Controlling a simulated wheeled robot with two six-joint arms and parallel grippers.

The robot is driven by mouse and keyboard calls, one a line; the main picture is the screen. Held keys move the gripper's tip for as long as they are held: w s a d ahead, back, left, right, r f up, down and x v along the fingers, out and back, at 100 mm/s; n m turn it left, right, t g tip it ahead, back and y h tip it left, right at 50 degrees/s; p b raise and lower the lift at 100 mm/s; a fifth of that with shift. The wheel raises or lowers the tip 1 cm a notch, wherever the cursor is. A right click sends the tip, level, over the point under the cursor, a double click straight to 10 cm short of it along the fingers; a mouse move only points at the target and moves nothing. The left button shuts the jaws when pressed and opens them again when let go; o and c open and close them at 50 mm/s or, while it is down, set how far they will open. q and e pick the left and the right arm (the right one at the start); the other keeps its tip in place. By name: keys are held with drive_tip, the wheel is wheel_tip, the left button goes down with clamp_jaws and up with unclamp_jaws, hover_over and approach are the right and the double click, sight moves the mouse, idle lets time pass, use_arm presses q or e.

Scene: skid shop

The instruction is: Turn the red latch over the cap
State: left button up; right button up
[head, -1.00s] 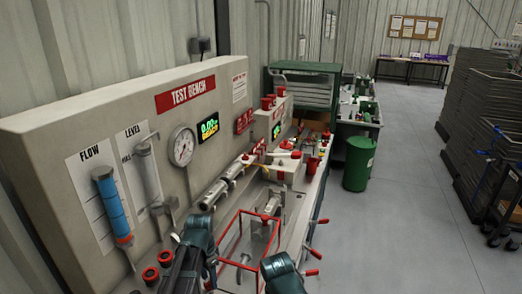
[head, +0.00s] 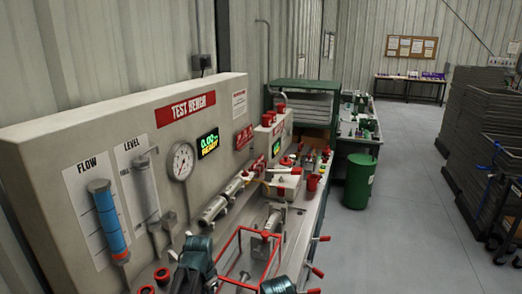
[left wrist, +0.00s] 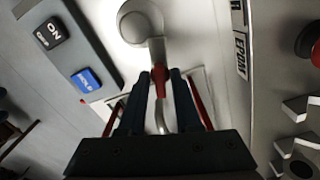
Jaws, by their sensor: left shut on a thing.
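In the left wrist view my left gripper (left wrist: 159,76) is shut on a small red grip (left wrist: 160,86), seen between the two dark fingers. A bent metal rod (left wrist: 161,118) runs from the grip toward the palm. A rounded pale grey knob (left wrist: 140,24) stands just beyond the fingertips. I cannot tell whether the red grip is the latch, or which part is the cap. In the head view my left arm is at the bottom, and its fingertips are hidden. Part of my right arm shows at the bottom edge; its gripper is out of view.
A red wire frame (head: 240,231) stands close to my arms on the bench. The test bench panel (head: 228,97) rises behind, with a gauge (head: 181,160) and tubes. An ON button (left wrist: 52,37) and a blue button (left wrist: 86,79) are near the left gripper.

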use_arm(q)
drive_tip(key=shift+n, duration=1.5)
drive_tip(key=o, duration=0.8)
drive_tip(key=shift+r, duration=0.15)
wheel_tip(320, 180, up, 7)
drive_tip(key=p, duration=0.7)
drive_tip(key=shift+r+p, duration=0.2)
drive_tip(key=shift+p, duration=0.1)
